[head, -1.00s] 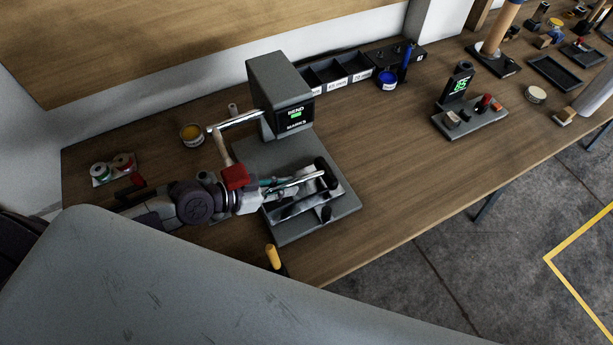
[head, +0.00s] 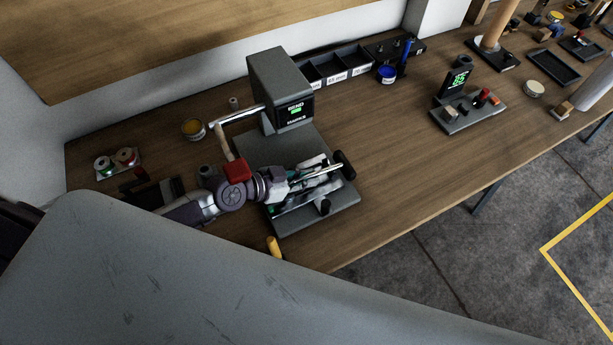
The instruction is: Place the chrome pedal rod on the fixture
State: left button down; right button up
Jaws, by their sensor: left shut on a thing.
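The chrome pedal rod (head: 326,173) is a thin shiny bar with a dark end piece at its right. My left gripper (head: 312,180) is shut on it and holds it over the fixture. The fixture (head: 341,212) is a grey base plate with a grey upright head, whose screen (head: 294,111) reads "BEND" and "MARKS". A dark knob or post (head: 323,207) shows at the plate's front. My gripper hides much of the fixture's middle, and I cannot tell whether the rod touches its supports. My right gripper is not in view.
Dark bins (head: 325,70) stand behind. The bench (head: 388,145) is clear right of the fixture.

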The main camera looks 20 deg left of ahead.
aim_at(289, 181)
pick_arm(q)
jog(key=shift+f, duration=0.15)
jog(key=c, duration=1.2)
grip_release()
jog(key=shift+o, duration=0.2)
jog(key=shift+p, duration=0.3)
jog(key=b+v, duration=0.1)
jog(key=v, duration=0.1)
jog(key=b+v, duration=0.1)
jog(key=v, duration=0.1)
jog(key=shift+s+a+f+b, duration=0.25)
jog(key=shift+a+b, duration=0.15)
jog(key=b+v, duration=0.2)
jog(key=v, duration=0.5)
jog(key=shift+s+a+r, duration=0.1)
jog(key=shift+a+r, duration=0.05)
jog(key=shift+r, duration=0.05)
jog(key=shift+s+a+r, duration=0.45)
jog(key=shift+r, duration=0.15)
jog(key=shift+c, duration=0.7)
